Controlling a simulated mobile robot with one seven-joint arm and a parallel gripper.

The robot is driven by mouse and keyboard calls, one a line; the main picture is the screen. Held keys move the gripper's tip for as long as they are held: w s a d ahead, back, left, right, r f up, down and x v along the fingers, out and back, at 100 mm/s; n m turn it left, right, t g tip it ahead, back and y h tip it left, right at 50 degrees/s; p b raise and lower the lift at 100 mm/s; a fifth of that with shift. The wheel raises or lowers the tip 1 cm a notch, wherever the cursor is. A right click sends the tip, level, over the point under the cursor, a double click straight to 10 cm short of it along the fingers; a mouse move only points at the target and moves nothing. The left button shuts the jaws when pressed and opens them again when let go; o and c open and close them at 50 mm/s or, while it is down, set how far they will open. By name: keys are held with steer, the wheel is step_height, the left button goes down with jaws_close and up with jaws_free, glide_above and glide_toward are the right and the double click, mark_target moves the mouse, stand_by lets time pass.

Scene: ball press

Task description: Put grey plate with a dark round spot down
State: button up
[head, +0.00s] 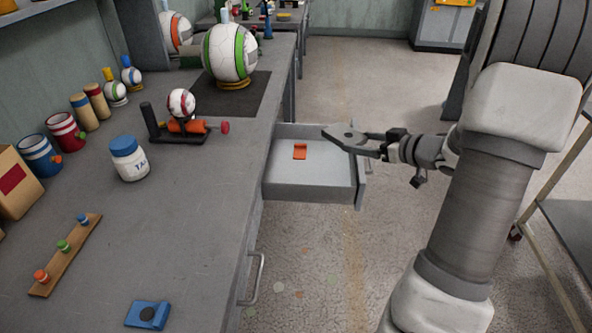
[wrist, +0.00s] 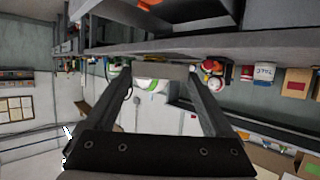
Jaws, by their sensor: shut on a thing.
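The grey plate (head: 341,134) is held out flat at the tip of my gripper (head: 372,146), above the open drawer (head: 318,195). A small dark round spot shows on its top. In the wrist view, its edge (wrist: 160,72) spans between the two fingertips of my gripper (wrist: 160,80). The jaws are shut on the plate, and it looks clear of the drawer. The spot cannot be made out in the wrist view.
An orange piece (head: 300,151) lies in the drawer, otherwise mostly bare. On the grey bench (head: 205,240) are a blue plate with a dark spot (head: 147,314), a white jar (head: 129,158) and a ball press (head: 182,130). The bench's middle front is clear.

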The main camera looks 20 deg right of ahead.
steer(key=w+a+f+b, duration=0.6)
steer(key=a+f+b, duration=0.1)
steer(key=a+f, duration=0.2)
steer(key=shift+w+a+f, duration=0.2)
steer(key=shift+w+f, duration=0.1)
steer(key=shift+f, duration=0.6)
steer(key=shift+f+b, duration=0.4)
steer(key=shift+f, duration=0.15)
steer(key=o, duration=1.5)
steer(key=shift+o, duration=0.2)
